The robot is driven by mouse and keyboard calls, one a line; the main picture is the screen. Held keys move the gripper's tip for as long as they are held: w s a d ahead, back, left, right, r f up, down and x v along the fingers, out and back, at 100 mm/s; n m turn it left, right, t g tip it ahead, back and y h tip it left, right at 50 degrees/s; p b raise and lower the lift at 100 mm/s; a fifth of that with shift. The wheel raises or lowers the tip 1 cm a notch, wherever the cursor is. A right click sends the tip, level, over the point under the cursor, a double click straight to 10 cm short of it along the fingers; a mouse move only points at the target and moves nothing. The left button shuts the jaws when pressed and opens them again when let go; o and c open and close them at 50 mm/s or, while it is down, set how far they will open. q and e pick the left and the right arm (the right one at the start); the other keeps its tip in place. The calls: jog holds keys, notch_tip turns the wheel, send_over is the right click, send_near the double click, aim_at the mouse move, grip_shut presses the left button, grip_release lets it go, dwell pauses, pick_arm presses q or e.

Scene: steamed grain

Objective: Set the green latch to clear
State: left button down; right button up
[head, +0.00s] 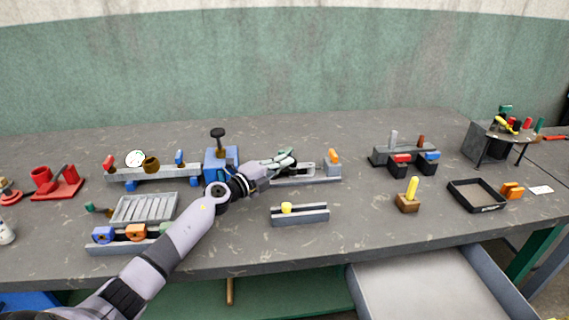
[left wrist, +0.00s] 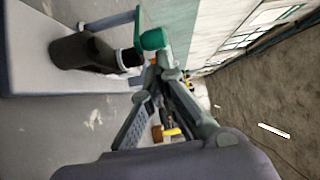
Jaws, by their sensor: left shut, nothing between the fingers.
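A green knob (left wrist: 152,39) on a thin grey-green bar (left wrist: 108,20) shows in the left wrist view, beside a dark cylinder (left wrist: 85,50) on a pale grey base (left wrist: 35,55). I take this knob to be the green latch. My left gripper (left wrist: 160,62) is shut and empty, its fingertips close to the knob; I cannot tell if they touch it. In the head view my left gripper (head: 290,156) is over the grey rail fixture (head: 310,181) at mid-table and hides most of the latch there. My right gripper is not in view.
A blue block with a black knob (head: 218,132) stands just left of the gripper. A grey block with a yellow knob (head: 300,216) lies in front. An orange piece (head: 334,157) sits at the rail's right end. An open drawer (head: 425,285) is below the table (head: 360,230).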

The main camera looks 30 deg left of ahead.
pick_arm(q)
jog(key=shift+a, duration=0.1)
notch_tip(320, 180, up, 10)
dwell(0.9)
